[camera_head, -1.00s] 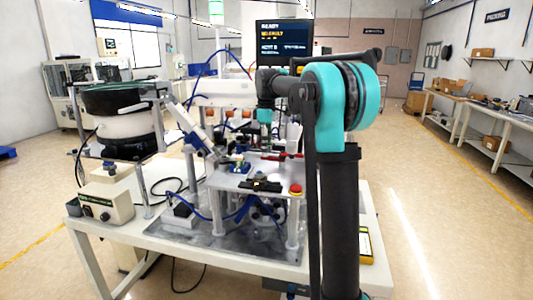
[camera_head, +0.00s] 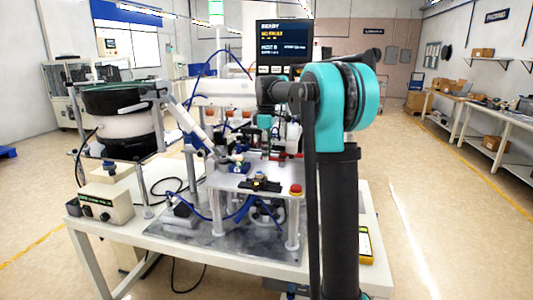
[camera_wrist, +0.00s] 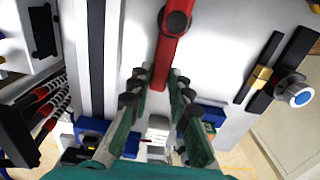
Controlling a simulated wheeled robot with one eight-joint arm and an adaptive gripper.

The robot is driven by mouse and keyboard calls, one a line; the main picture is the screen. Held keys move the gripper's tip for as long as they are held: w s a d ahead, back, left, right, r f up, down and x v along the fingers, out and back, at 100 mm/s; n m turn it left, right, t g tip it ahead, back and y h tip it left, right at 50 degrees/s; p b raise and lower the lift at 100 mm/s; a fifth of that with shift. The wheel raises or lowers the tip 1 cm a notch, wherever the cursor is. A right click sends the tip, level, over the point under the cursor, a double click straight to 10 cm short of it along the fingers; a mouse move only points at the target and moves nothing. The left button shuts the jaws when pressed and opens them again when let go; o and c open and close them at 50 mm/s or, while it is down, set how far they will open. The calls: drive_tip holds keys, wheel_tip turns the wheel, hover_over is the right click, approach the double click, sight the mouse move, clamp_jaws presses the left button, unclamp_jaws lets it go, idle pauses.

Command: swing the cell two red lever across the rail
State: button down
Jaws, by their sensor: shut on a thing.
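The red lever (camera_wrist: 174,45) shows in the wrist view, running from a dark round pivot at the top down to between my fingers. My gripper (camera_wrist: 158,90) is shut on the lever's free end, with a green-lined finger on either side of it. In the head view my gripper (camera_head: 264,140) is small and partly hidden over the machine's white plate (camera_head: 235,180). The lever cannot be made out clearly in the head view. A pale rail (camera_wrist: 96,60) runs lengthwise left of the lever in the wrist view.
A red emergency button (camera_head: 295,190) sits at the plate's front right corner. A brass-and-black latch (camera_wrist: 262,75) lies right of the lever. Red-handled parts (camera_wrist: 45,105) stand at the left. A bowl feeder (camera_head: 120,115) stands left of the plate. A monitor (camera_head: 283,45) rises behind.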

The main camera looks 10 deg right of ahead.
drive_tip(key=shift+s, duration=0.1)
idle(0.3)
drive_tip(key=s+n, duration=0.1)
drive_tip(key=n, duration=0.2)
drive_tip(key=shift+s+a+n, duration=0.25)
drive_tip(key=shift+s+n, duration=0.05)
drive_tip(key=shift+s, duration=0.1)
drive_tip(key=s+n, duration=0.2)
drive_tip(key=n, duration=0.1)
drive_tip(key=shift+d+n, duration=0.1)
drive_tip(key=shift+n, duration=0.2)
drive_tip(key=s+n, duration=0.1)
drive_tip(key=n, duration=0.2)
drive_tip(key=shift+s+d+n, duration=0.3)
drive_tip(key=shift+s+d, duration=0.05)
drive_tip(key=shift+d, duration=0.05)
drive_tip(key=shift+s+d+n, duration=0.35)
drive_tip(key=shift+s+n, duration=0.05)
drive_tip(key=shift+n, duration=0.6)
drive_tip(key=shift+s+d+n, duration=0.35)
drive_tip(key=shift+s+n, duration=0.05)
drive_tip(key=shift+n, duration=0.6)
drive_tip(key=c, duration=1.4)
unclamp_jaws()
drive_tip(key=shift+r, duration=0.1)
